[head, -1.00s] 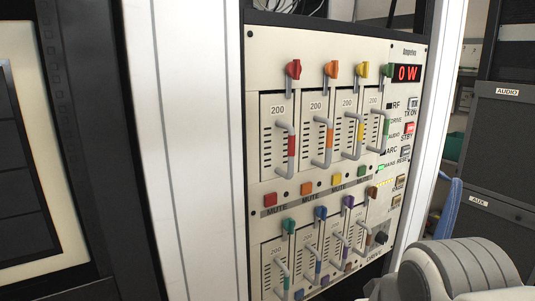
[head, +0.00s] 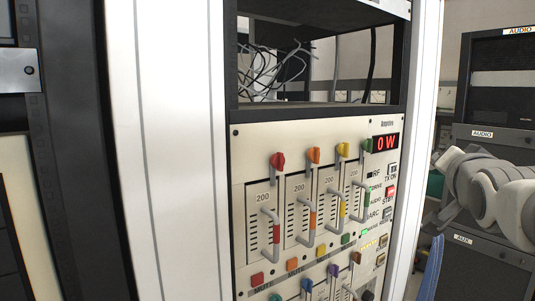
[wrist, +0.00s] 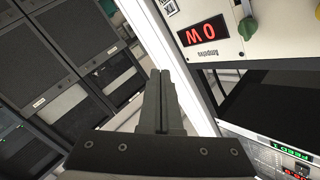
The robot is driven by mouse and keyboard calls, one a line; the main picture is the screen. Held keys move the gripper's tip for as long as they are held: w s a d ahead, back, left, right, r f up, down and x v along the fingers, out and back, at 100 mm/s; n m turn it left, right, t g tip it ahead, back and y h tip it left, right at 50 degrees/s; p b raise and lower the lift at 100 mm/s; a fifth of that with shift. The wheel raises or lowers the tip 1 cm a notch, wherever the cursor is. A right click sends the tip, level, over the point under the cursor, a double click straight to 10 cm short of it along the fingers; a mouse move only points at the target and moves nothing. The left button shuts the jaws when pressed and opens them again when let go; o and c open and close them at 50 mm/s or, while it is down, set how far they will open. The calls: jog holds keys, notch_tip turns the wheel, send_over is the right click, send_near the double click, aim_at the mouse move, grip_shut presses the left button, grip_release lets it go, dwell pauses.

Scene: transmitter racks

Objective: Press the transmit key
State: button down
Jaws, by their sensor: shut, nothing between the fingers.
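The transmit key is the small pale TX ON button (head: 392,169) at the upper right of the cream amplifier panel. It sits just below the red display (head: 386,142), which reads 0 W. In the wrist view, part of a TX marking (wrist: 168,6) shows at the top edge, and the display (wrist: 203,31) appears upside down. My gripper (wrist: 160,72) is shut and empty in the wrist view. It points past the panel's edge, apart from the key. In the head view my arm is at the right, and its fingers are not clearly seen.
A lit red STBY button (head: 390,193) sits just below the key. Coloured levers and grey handles (head: 271,226) stick out of the panel. A white rack post (head: 420,150) borders it. Black racks (head: 490,180) stand at right. An open bay with loose cables (head: 272,65) is above.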

aim_at(393, 169)
jog(key=s+d+r+m+t+h+p, duration=0.1)
jog(key=d+r+m+t+h+p, duration=0.1)
jog(key=d+r, duration=0.5)
jog(key=s+d+r+m+t+h+p, duration=0.1)
jog(key=d+r+m+t+h+p, duration=0.15)
jog(key=r, duration=0.85)
jog(key=w+a+f+n+y, duration=0.1)
jog(key=w+f+n+y, duration=0.2)
jog(key=f, duration=0.9)
jog(key=w+a+f+n+g+y, duration=0.1)
jog(key=w+f+n+y, duration=0.2)
jog(key=f, duration=1)
jog(key=shift+w+f+b, duration=0.15)
jog(key=shift+w+b, duration=0.15)
jog(key=shift+w, duration=0.95)
jog(key=shift+g, duration=0.25)
jog(key=shift+w+a, duration=0.75)
jog(key=shift+w, duration=0.55)
jog(key=shift+w+a, duration=0.75)
jog(key=shift+w, duration=0.5)
jog(key=shift+w+a, duration=0.75)
jog(key=shift+w, duration=0.55)
jog(key=shift+w, duration=0.1)
